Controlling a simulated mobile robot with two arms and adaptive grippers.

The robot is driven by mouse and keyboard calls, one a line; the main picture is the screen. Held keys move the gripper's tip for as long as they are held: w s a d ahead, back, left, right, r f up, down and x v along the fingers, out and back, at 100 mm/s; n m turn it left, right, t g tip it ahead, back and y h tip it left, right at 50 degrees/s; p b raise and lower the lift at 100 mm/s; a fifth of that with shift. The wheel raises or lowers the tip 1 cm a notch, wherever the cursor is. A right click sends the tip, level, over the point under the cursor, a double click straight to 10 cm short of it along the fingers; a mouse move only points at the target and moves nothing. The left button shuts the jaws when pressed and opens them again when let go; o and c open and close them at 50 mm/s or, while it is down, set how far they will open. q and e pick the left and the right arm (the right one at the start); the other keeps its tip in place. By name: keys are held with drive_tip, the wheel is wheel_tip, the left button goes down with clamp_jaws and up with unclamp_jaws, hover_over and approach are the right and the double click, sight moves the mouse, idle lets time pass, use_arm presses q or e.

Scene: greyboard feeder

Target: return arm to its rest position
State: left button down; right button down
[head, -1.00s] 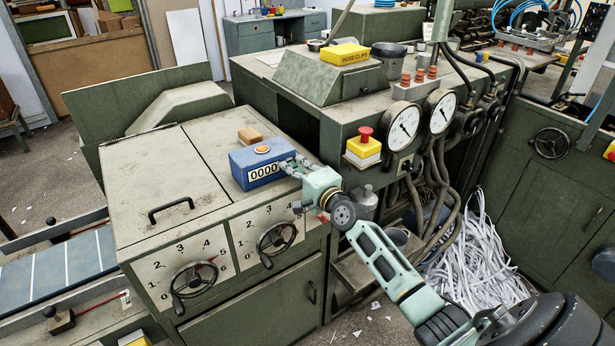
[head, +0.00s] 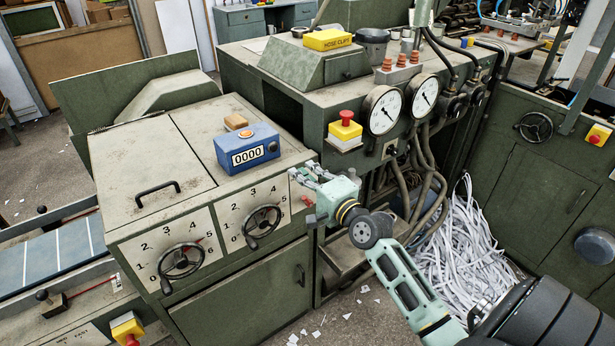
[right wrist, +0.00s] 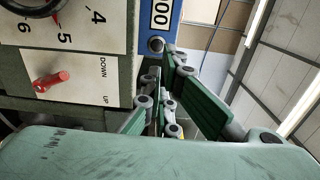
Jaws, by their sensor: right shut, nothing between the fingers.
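My right gripper (head: 306,178) is shut and empty in the head view, just off the front right corner of the green cabinet (head: 150,150). It is to the right of and below the blue counter box (head: 247,150), apart from it. The counter reads 0000 and has an orange button on top and a dark knob on its right side. In the right wrist view the shut fingers (right wrist: 160,100) show close up, with part of the blue counter (right wrist: 162,15) above them. My left gripper is not in view.
Handwheels (head: 262,228) stick out from the cabinet front. Pressure gauges (head: 383,109), a red emergency stop (head: 346,118) and hanging hoses (head: 430,180) are behind my right arm. Paper strips (head: 462,250) lie heaped below. Some open floor shows in front of the cabinet.

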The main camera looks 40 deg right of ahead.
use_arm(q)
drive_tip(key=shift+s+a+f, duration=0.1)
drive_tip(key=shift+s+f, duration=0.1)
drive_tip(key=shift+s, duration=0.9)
use_arm(e)
drive_tip(key=shift+s, duration=0.4)
